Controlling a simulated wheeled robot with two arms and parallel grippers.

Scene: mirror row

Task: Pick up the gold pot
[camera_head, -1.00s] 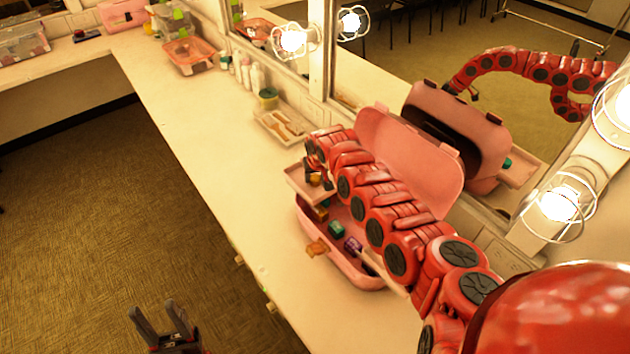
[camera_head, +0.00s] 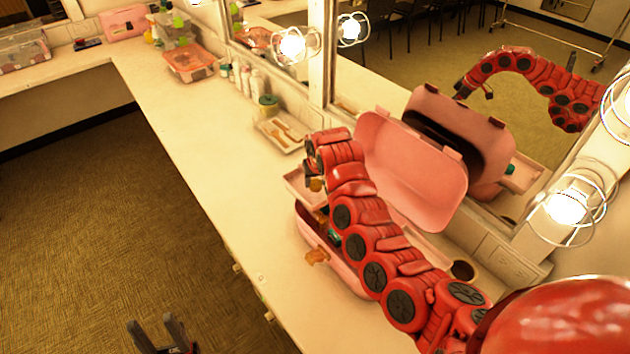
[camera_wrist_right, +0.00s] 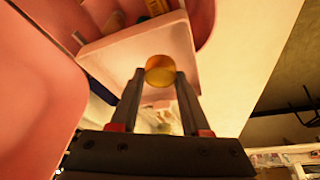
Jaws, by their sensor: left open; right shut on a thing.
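The gold pot (camera_wrist_right: 160,70) sits between the fingertips of my right gripper (camera_wrist_right: 160,78) in the right wrist view. The jaws are shut on it. In the head view the pot (camera_head: 316,185) shows below my right gripper (camera_head: 313,174), by the raised pink tray (camera_head: 297,184) of the open pink case. I cannot tell whether the pot touches the tray. My left gripper (camera_head: 158,336) is open and empty at the bottom edge of the head view, over the floor.
The open pink case (camera_head: 345,268) stands on the counter (camera_head: 190,150), its lid (camera_head: 410,175) leaning back towards the mirror. My right arm hides much of its inside. A shallow tray with brushes (camera_head: 268,132) lies beyond. The counter left of the case is clear.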

